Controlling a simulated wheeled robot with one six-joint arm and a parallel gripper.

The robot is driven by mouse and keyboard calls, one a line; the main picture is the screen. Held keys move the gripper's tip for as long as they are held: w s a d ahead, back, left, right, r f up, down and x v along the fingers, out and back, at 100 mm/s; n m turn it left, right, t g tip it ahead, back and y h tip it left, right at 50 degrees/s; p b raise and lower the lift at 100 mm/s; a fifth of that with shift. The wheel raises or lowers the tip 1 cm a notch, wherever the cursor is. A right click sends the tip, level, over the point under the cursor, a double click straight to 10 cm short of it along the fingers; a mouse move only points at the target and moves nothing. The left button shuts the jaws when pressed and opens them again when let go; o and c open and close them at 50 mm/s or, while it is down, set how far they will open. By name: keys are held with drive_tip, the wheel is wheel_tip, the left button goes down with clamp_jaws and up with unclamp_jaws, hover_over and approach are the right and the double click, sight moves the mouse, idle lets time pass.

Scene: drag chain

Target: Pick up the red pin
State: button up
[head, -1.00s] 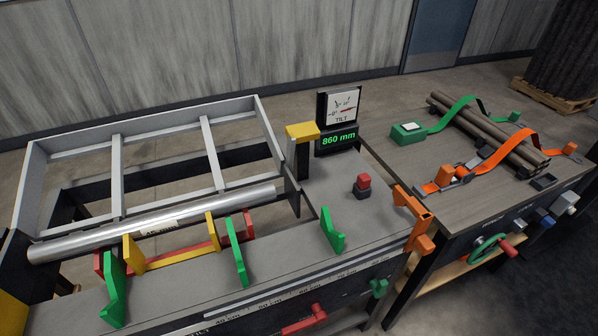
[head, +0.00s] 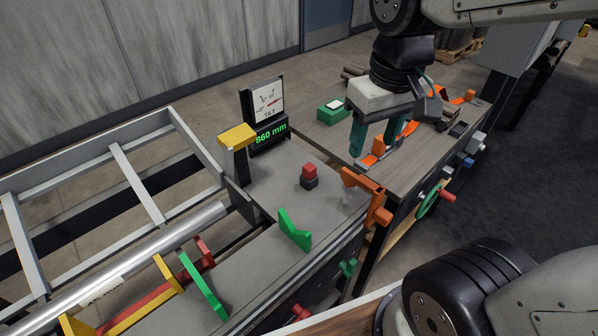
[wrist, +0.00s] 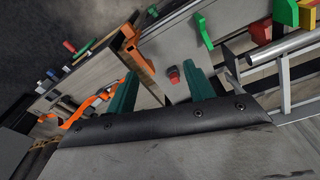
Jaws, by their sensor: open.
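A small red block on a dark base (head: 310,172), the likeliest red pin, stands on the grey bench top right of the yellow-capped post. It also shows in the wrist view (wrist: 174,75), between my two green fingers. My gripper (head: 375,146) has its fingers apart, pointing down, with nothing between them. In the head view it hangs to the right of the red block and higher, near the edge of the wooden bench. The fingers also show in the wrist view (wrist: 161,90).
An orange bracket (head: 368,194) stands up at the bench edge between the block and my gripper. A green stop (head: 294,231) is in front of the block, and a display (head: 268,128) behind it. The wooden bench (head: 318,133) carries straps and dark bars.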

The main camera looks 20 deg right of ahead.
drive_tip(key=w+a+f+n, duration=0.2)
drive_tip(key=w+f, duration=0.4)
drive_tip(key=w, duration=0.5)
drive_tip(key=n+g, duration=0.1)
drive_tip(key=n, duration=0.1)
hover_over(309, 166)
wheel_tip(309, 166, down, 10)
drive_tip(key=shift+r, duration=0.15)
wheel_tip(309, 166, down, 7)
drive_tip(key=shift+f, duration=0.2)
clamp_jaws()
